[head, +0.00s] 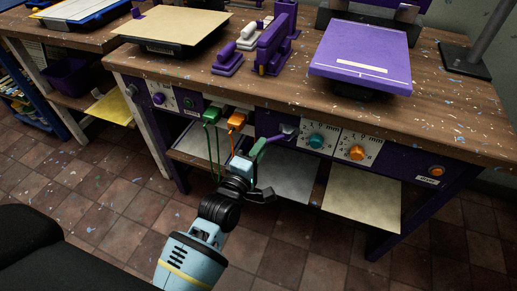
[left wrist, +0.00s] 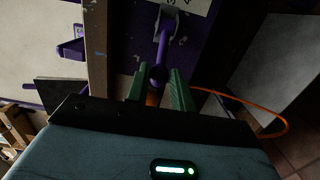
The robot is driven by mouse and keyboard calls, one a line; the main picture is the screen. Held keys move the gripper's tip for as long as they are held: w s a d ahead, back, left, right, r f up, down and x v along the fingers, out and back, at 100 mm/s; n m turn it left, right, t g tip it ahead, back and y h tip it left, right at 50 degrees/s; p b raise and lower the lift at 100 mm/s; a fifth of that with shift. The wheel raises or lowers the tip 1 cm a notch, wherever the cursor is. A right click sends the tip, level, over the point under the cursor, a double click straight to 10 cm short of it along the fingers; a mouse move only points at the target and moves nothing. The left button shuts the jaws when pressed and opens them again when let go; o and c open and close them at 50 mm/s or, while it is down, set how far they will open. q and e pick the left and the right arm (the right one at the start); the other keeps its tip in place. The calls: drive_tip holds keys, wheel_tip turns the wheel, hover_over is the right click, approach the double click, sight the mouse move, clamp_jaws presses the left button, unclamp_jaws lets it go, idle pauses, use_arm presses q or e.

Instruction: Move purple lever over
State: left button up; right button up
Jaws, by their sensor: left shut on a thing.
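The purple lever (head: 275,138) sticks out from the purple front panel of the workbench, left of the teal knob. It comes out of a pale grey mount (head: 288,129). My left gripper (head: 258,148) has green fingers and is shut on the lever's outer end. In the left wrist view the purple lever (left wrist: 163,45) runs from its mount down to a rounded end between the green fingers of my left gripper (left wrist: 160,90). The fingers hide part of the lever's end. My right gripper is in neither view.
A teal knob (head: 316,141) and an orange knob (head: 356,153) sit right of the lever. A green plug (head: 211,115) and an orange plug (head: 236,120) with hanging cables are close on the left. The bench top (head: 440,120) overhangs the panel. Open floor lies in front.

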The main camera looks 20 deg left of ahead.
use_arm(q)
drive_tip(key=shift+s+d+f+p, duration=0.1)
drive_tip(key=shift+s+d+p, duration=0.3)
drive_tip(key=shift+s+d, duration=0.4)
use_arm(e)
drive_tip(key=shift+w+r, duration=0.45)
use_arm(q)
drive_tip(key=shift+w+d, duration=0.1)
drive_tip(key=shift+d, duration=0.05)
drive_tip(key=shift+s+d+p, duration=0.3)
drive_tip(key=shift+s+d, duration=0.05)
drive_tip(key=shift+d, duration=0.35)
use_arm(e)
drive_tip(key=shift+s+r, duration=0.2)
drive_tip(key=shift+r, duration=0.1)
use_arm(q)
drive_tip(key=shift+c, duration=0.2)
drive_tip(key=o, duration=0.9)
drive_tip(key=shift+c, duration=0.2)
drive_tip(key=shift+a, duration=0.1)
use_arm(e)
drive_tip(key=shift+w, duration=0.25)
